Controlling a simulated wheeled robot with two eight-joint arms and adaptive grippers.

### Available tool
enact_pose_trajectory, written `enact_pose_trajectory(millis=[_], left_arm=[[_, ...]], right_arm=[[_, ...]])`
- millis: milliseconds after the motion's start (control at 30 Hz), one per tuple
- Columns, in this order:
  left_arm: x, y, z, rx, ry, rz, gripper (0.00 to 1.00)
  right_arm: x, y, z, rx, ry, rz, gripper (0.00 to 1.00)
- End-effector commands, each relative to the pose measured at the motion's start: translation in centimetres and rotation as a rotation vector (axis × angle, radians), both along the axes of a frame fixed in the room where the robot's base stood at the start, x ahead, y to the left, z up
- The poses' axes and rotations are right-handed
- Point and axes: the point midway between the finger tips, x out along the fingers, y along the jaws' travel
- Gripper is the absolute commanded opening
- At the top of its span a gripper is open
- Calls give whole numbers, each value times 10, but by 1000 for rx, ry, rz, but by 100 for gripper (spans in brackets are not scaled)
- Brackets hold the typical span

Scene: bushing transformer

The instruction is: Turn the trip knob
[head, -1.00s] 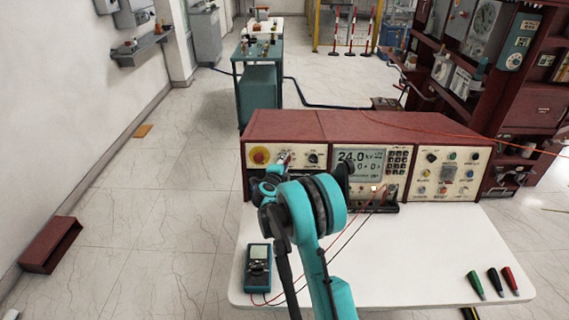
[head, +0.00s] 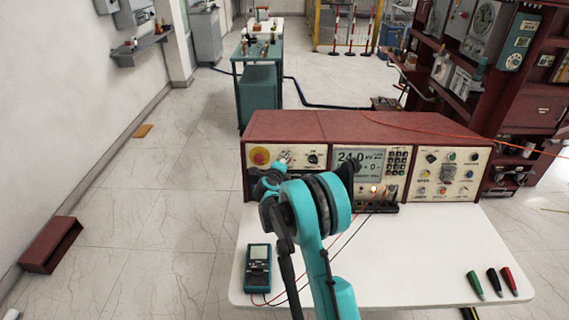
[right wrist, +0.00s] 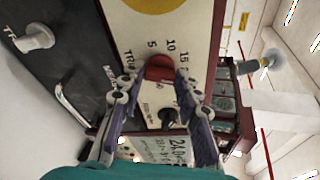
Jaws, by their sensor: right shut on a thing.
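The trip knob (right wrist: 160,67) is a small red knob on the console's cream panel, beside a printed scale of numbers, in the right wrist view. My right gripper (right wrist: 159,80) has its fingers on either side of this knob and is shut on it. In the head view, my right gripper (head: 284,160) is at the console's left panel, where it hides the knob. A black knob (right wrist: 167,117) sits beyond the red one, between the fingers in the picture but not held. My left gripper is not in view.
The red console (head: 290,126) stands on a white table (head: 420,255). A yellow-ringed red button (head: 259,155) is left of the gripper, and a lit display (head: 358,166) is to its right. A multimeter (head: 258,268) and several coloured probes (head: 492,282) lie on the table.

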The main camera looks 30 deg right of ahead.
Motion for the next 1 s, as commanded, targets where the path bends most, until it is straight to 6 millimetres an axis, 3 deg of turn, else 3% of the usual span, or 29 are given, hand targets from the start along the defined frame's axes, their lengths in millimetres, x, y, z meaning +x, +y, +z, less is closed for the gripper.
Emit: enact_pose_trajectory(millis=[133,167,233,633,1000], left_arm=[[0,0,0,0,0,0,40],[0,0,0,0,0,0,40],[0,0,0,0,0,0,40],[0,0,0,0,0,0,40],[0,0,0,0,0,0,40]], right_arm=[[0,0,0,1,1,0,4],[0,0,0,0,0,0,38],[0,0,0,0,0,0,53],[-5,5,2,-1,1,2,53],[-56,56,25,-1,1,4,53]])
